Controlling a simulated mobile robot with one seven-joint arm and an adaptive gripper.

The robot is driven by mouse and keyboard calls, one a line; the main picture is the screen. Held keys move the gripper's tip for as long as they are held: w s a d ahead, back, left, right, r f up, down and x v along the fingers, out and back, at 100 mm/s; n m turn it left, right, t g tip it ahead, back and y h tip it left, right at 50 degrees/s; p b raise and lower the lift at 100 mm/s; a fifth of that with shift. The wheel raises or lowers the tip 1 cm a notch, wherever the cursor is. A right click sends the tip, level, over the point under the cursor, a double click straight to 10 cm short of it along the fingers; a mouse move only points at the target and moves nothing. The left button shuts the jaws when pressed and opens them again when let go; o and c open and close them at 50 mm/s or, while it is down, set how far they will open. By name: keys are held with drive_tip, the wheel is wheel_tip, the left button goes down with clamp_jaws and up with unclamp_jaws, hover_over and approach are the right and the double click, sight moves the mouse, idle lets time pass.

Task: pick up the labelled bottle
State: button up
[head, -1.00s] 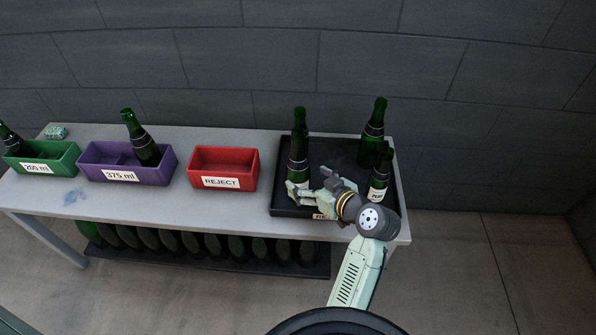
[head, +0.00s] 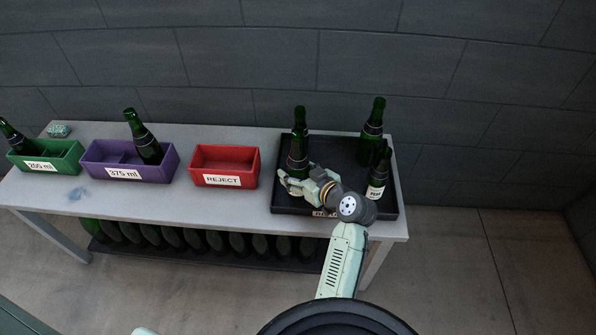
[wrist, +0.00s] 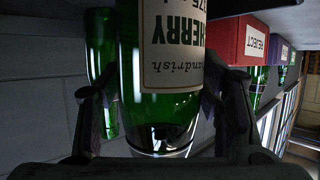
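A dark green bottle (head: 299,150) stands upright at the left of the black tray (head: 340,148).
Two more bottles stand at the tray's right, one at the back (head: 372,125) and a labelled one in front (head: 378,175). To the left are a red REJECT bin (head: 222,181), a purple 375 ml bin (head: 122,174) and a green bin (head: 42,167).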

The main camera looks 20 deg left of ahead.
drive_tip(key=c, duration=1.1)
drive_tip(key=shift+r, duration=0.1)
